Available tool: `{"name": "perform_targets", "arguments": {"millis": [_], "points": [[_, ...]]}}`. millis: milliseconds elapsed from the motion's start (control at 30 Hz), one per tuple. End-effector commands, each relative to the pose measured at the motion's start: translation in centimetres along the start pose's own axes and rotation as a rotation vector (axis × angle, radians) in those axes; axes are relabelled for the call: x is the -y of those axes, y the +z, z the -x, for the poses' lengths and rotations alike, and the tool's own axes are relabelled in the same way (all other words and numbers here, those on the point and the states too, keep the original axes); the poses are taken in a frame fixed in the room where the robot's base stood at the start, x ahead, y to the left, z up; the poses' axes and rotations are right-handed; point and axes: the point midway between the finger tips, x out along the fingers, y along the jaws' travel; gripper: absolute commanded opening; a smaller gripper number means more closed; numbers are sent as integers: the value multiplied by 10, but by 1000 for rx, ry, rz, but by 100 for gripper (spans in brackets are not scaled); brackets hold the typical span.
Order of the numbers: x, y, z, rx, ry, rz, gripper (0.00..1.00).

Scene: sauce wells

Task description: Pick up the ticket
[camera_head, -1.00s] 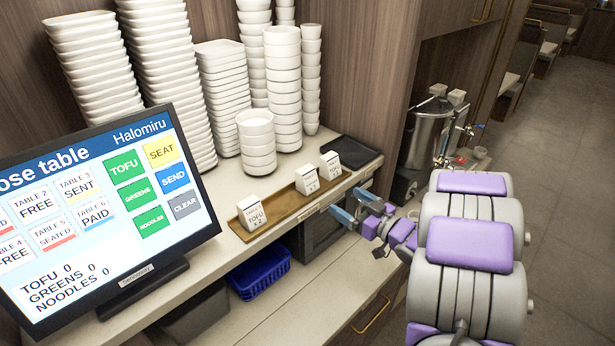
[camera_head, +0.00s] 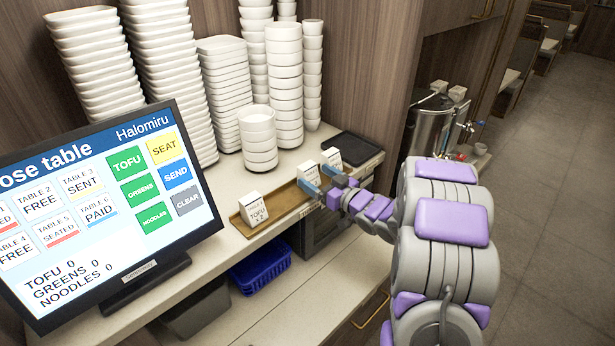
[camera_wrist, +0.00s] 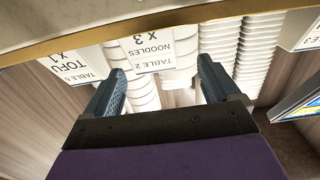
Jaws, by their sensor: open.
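Three white tickets stand in a row on a wooden tray (camera_head: 283,204). The left ticket (camera_head: 253,211) reads TOFU X 2. The middle ticket (camera_head: 308,172) is partly covered by my fingers, and the right ticket (camera_head: 332,157) stands behind them. My gripper (camera_head: 319,181) is open and empty in front of the middle ticket. In the wrist view, which is upside down, the TABLE 2 NOODLES X 3 ticket (camera_wrist: 151,48) shows between and beyond my fingertips (camera_wrist: 160,70). The TABLE 6 TOFU X 1 ticket (camera_wrist: 71,64) is to the left. Contact is not visible.
A screen (camera_head: 105,205) stands at the left on the counter. Stacks of white bowls (camera_head: 284,85) and plates (camera_head: 222,95) rise behind the tray. A black tray (camera_head: 352,149) lies right of the tickets. A blue basket (camera_head: 261,270) sits on the lower shelf.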

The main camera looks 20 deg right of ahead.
Motion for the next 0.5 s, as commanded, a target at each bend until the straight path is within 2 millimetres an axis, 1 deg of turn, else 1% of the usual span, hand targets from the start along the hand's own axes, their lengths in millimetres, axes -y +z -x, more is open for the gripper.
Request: {"name": "perform_targets", "arguments": {"millis": [67, 233, 300, 400, 500], "points": [[-1, -1, -6, 0, -1, -1, 89], [-6, -9, -30, -3, -2, 3, 89], [-6, -8, -40, -2, -3, 0, 89], [-6, -7, -48, 1, 0, -2, 89], [-6, -7, -51, 1, 1, -1, 89]]}}
